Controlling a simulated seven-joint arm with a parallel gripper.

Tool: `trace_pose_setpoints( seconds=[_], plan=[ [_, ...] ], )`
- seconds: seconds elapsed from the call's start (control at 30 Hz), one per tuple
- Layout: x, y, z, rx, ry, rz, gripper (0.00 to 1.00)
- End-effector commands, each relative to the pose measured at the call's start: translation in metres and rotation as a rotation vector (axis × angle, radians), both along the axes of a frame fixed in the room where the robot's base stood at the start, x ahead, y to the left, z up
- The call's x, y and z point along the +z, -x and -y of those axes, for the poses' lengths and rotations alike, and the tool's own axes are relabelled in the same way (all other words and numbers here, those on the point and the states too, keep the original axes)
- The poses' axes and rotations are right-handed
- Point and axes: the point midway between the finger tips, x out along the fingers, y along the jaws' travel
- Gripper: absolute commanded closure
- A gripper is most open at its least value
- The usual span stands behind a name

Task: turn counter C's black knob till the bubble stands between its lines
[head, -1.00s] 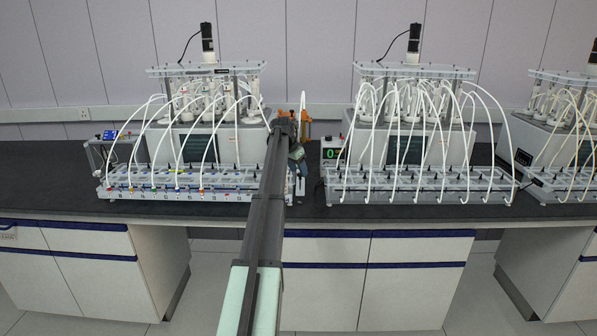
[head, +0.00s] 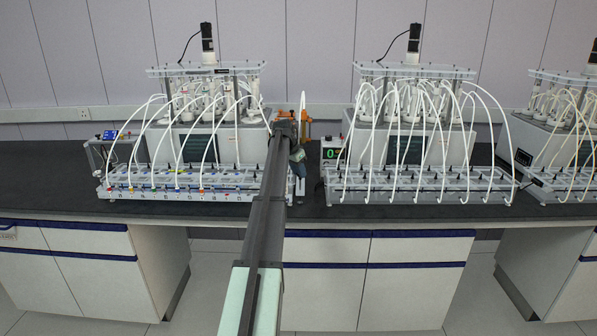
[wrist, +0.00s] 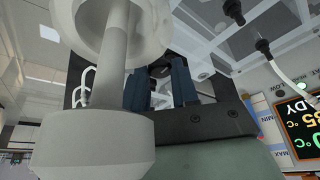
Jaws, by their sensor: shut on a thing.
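In the wrist view, the two dark blue fingers of my gripper (wrist: 160,90) stand close together. They are shut on a small dark round part, which looks like the black knob (wrist: 160,71), mostly hidden by the fingers. The bubble and its lines cannot be made out in either view, and no letter C is readable.
A large white round-ended fitting (wrist: 97,145) fills the wrist view's left. A MAX/MIN label and a lit temperature display (wrist: 302,130) are at its right. In the head view, a second rack (head: 415,188) stands to the right, beside a green-digit display (head: 331,153).

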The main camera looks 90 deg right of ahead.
Motion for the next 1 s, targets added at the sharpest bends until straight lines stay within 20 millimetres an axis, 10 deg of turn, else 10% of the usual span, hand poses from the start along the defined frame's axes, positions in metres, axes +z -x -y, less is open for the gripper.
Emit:
trace_pose_setpoints(
  seconds=[0.7, 0.73, 1.0],
  plan=[
    [0.0003, -0.0004, 0.001, -0.123, 0.0, 0.0, 1.0],
    [0.0003, -0.0004, 0.001, -0.123, 0.0, 0.0, 0.68],
    [0.0002, -0.0006, 0.0009, -0.122, 0.0, 0.0, 0.45]
  ],
)
